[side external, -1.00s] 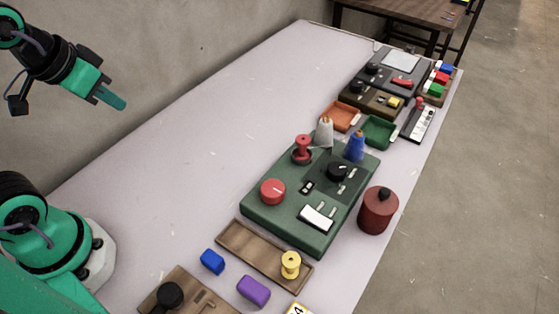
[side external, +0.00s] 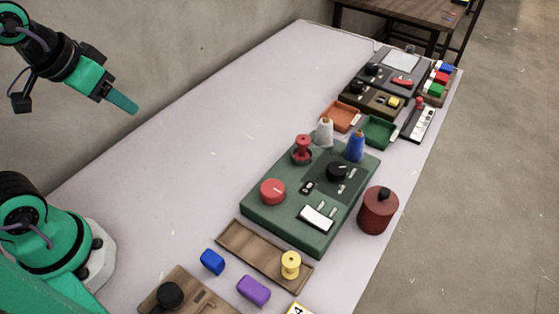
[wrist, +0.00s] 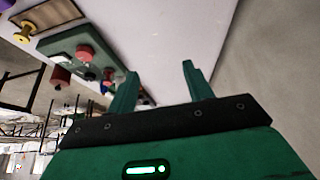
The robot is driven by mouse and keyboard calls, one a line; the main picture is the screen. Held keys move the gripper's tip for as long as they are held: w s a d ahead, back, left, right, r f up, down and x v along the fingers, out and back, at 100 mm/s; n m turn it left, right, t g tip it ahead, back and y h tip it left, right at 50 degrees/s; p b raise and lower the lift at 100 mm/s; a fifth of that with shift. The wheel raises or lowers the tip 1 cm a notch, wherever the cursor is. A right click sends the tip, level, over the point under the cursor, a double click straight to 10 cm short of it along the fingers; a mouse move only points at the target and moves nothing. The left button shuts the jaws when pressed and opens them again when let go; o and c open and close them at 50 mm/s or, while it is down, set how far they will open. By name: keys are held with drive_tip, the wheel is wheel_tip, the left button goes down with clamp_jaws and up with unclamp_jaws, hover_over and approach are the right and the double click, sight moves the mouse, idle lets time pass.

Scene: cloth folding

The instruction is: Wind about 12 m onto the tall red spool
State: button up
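The tall red spool (side external: 302,148) stands upright at the back left of the green winding machine (side external: 262,212). A white cone (side external: 324,132) and a blue cone (side external: 355,147) stand at its far edge. A red knob (side external: 272,191), a black knob (side external: 337,171) and a white rocker switch (side external: 316,219) are on its top. My gripper (side external: 132,108) is high above the left part of the table, far from the machine. In the wrist view my gripper (wrist: 160,82) has its two fingers apart with nothing between them.
A wooden tray (side external: 240,246) with a yellow spool (side external: 291,264) is in front of the machine. A blue block (side external: 212,261) and a purple block (side external: 254,290) lie nearer. A dark red canister (side external: 377,211) stands at right. The table's left middle (side external: 200,150) is clear.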

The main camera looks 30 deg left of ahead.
drive_tip(key=o, duration=0.3)
drive_tip(key=shift+w+d, duration=0.3)
drive_tip(key=n+g, duration=0.2)
drive_tip(key=g, duration=0.3)
approach(273, 188)
drive_tip(key=shift+w+a+f, duration=0.25)
drive_tip(key=shift+a, duration=0.3)
drive_tip(key=shift+d+f+g, duration=0.3)
drive_tip(key=shift+d+f, duration=0.1)
drive_tip(key=shift+d, duration=0.15)
drive_tip(key=shift+f, duration=3.9)
